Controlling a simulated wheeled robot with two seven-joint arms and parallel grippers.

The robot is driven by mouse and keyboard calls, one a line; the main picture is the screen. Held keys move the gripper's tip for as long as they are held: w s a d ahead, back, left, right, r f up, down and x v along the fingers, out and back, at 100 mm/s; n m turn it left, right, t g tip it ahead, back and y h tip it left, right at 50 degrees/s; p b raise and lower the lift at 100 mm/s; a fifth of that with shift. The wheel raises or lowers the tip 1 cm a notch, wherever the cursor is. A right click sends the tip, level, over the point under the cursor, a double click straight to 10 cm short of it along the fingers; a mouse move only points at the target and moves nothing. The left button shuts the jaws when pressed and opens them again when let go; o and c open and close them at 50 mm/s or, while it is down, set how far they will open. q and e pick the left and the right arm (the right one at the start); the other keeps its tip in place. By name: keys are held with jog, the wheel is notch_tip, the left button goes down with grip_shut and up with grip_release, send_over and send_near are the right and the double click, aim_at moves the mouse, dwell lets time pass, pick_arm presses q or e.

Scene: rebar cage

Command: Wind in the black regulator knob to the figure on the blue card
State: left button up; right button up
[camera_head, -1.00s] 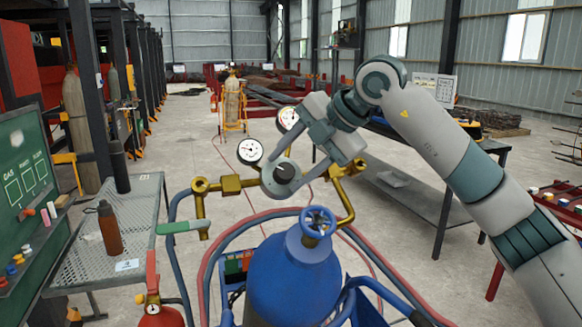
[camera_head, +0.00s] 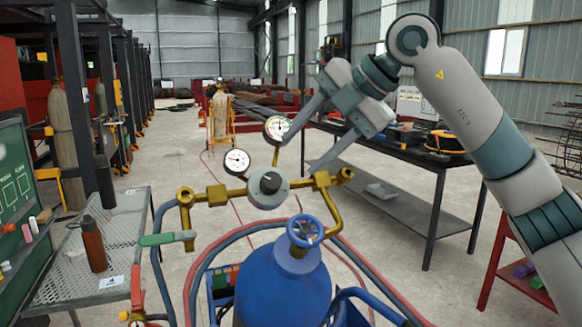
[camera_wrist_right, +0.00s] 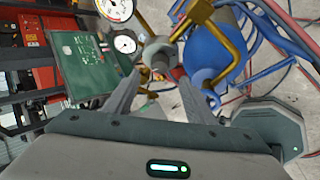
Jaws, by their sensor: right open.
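The black regulator knob (camera_head: 270,182) sits on the front of a round grey-green body, on brass pipework above the blue cylinder (camera_head: 283,285). Two white dial gauges, left (camera_head: 237,162) and upper (camera_head: 276,129), stand above it; their figures are too small to read. My right gripper (camera_head: 303,154) is open and empty, up and right of the knob and apart from it. In the right wrist view its spread fingers (camera_wrist_right: 162,88) point towards the regulator body (camera_wrist_right: 159,50). A small pale card with blue on it (camera_head: 111,282) lies on the mesh table; its figure is unreadable. My left gripper is out of view.
The mesh table (camera_head: 60,262) at left carries a brown bottle (camera_head: 93,243). A blue handwheel (camera_head: 305,231) tops the cylinder, with red and blue hoses looping around. A dark bench (camera_head: 420,160) stands behind my right arm. A green board (camera_head: 15,190) stands at far left.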

jog(key=v, duration=0.8)
jog(key=shift+b, duration=0.35)
jog(key=shift+w, duration=0.1)
